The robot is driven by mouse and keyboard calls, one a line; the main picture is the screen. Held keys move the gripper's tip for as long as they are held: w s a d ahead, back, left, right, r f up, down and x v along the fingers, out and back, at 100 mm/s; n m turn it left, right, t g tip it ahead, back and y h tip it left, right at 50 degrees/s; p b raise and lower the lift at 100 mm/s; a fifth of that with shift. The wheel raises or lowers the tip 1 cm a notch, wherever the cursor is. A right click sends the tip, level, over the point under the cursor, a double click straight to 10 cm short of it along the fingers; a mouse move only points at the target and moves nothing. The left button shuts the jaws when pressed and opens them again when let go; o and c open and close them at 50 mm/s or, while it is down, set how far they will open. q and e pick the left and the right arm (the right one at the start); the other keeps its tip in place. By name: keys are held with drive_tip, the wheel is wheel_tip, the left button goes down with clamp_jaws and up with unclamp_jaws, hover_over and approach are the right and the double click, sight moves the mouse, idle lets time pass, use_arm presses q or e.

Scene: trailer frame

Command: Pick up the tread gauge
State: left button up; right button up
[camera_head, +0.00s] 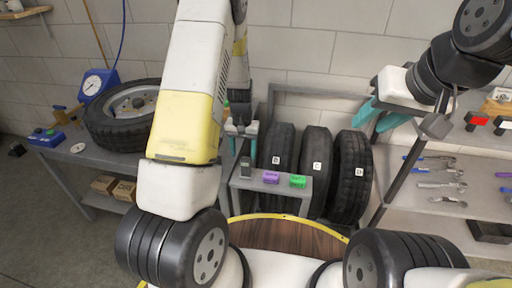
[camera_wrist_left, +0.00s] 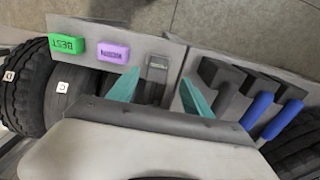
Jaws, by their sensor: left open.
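A small dark grey device with a light display, which looks like the tread gauge (camera_head: 246,168), stands on a low grey bench in front of the tires. It also shows in the left wrist view (camera_wrist_left: 157,67). My left gripper (camera_head: 242,146) is open and empty, just behind and above the gauge in the head view. In the left wrist view its teal fingers (camera_wrist_left: 161,84) are spread, with the gauge appearing between and beyond their tips. My right gripper (camera_head: 379,116) is at the upper right, its teal fingers apart with nothing visible between them.
A purple block (camera_head: 271,177) and a green block (camera_head: 298,181) sit right of the gauge on the grey bench (camera_head: 283,197). Blue-handled tools (camera_wrist_left: 270,112) stand beside it in the wrist view. Upright tires (camera_head: 316,160) stand behind. A shelf (camera_head: 440,200) holds wrenches at right.

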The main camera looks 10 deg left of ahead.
sight(246, 166)
use_arm(q)
drive_tip(key=shift+w+f, duration=0.15)
drive_tip(key=shift+f, duration=0.3)
drive_tip(key=f, duration=0.7)
drive_tip(key=shift+d+f, duration=0.2)
clamp_jaws()
